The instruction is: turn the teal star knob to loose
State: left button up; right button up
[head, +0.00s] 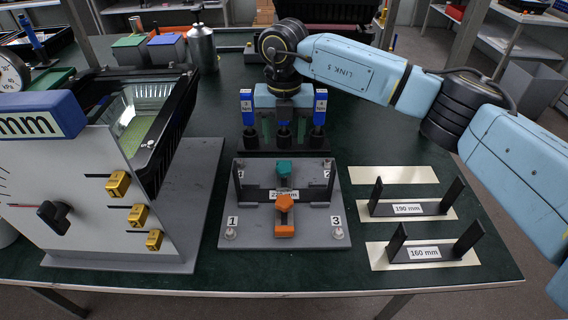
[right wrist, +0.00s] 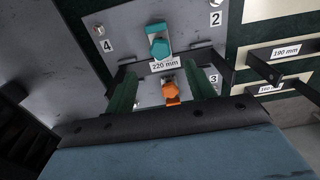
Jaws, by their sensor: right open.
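The teal star knob (head: 284,167) sits on a bracket at the back of a grey fixture plate (head: 245,236); it also shows in the right wrist view (right wrist: 159,48). An orange knob (head: 285,203) sits in front of it. A "220 mm" black bar lies between the two knobs. My right gripper (head: 284,133) hangs pointing down above and behind the teal knob in the head view. My left gripper is in neither view.
Black bars marked 190 mm (head: 407,209) and 160 mm (head: 424,253) stand on pale plates at right. A panel with yellow blocks and a black dial (head: 54,215) stands at left. Blue-topped tools stand close around my right gripper. Numbered bolts mark the fixture's corners.

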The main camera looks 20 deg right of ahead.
aim_at(284, 165)
notch_tip(284, 165, down, 9)
jog(key=shift+r+b, duration=0.1)
jog(key=shift+b, duration=0.6)
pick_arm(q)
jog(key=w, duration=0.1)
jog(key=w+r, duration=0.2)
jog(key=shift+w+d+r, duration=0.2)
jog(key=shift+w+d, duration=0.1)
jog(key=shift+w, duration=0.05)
pick_arm(e)
jog(key=c, duration=1)
